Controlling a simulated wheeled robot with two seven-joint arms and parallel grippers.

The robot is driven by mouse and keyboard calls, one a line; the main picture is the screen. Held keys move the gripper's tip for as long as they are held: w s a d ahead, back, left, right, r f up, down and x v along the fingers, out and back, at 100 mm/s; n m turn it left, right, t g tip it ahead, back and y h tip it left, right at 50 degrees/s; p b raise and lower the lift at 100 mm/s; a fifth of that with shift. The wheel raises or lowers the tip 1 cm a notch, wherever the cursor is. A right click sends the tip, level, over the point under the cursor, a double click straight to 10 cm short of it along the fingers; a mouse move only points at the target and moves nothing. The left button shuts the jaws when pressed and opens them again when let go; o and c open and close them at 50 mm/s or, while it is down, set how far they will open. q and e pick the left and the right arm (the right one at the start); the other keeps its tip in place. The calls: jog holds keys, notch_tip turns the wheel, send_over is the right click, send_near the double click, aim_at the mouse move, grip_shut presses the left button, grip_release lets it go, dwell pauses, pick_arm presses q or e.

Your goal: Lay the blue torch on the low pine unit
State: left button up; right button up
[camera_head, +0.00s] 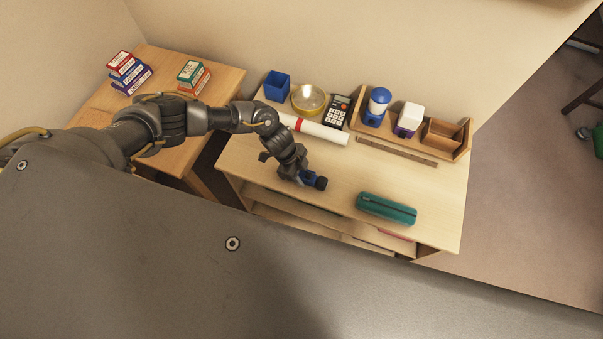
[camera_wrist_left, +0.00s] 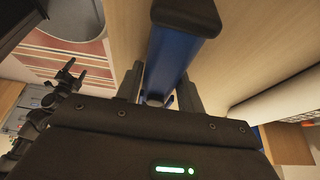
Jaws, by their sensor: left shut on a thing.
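The blue torch (camera_head: 308,178), with black ends, is in my left gripper (camera_head: 300,176) above the front left part of the low pine unit's top (camera_head: 335,187). In the left wrist view the blue barrel (camera_wrist_left: 172,58) runs up from between the fingers (camera_wrist_left: 160,92) to a wide black end. The gripper is shut on it. I cannot tell whether the torch touches the pine top. A dark, pronged part (camera_wrist_left: 66,80) at the left of the wrist view may be my right gripper; its jaws are unclear.
A teal case (camera_head: 386,208) lies at the front right of the unit. A white roll (camera_head: 318,131), blue cup (camera_head: 277,86), glass bowl (camera_head: 308,98), calculator (camera_head: 340,110), ruler (camera_head: 397,152) and wooden organiser (camera_head: 445,136) line the back. The top's middle is clear.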

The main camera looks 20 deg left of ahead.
pick_arm(q)
jog(key=o, duration=1.1)
jog(key=shift+f, duration=0.1)
jog(key=shift+r, duration=0.4)
jog(key=v, duration=1.1)
jog(key=shift+a+r, duration=0.15)
jog(key=shift+r, duration=0.2)
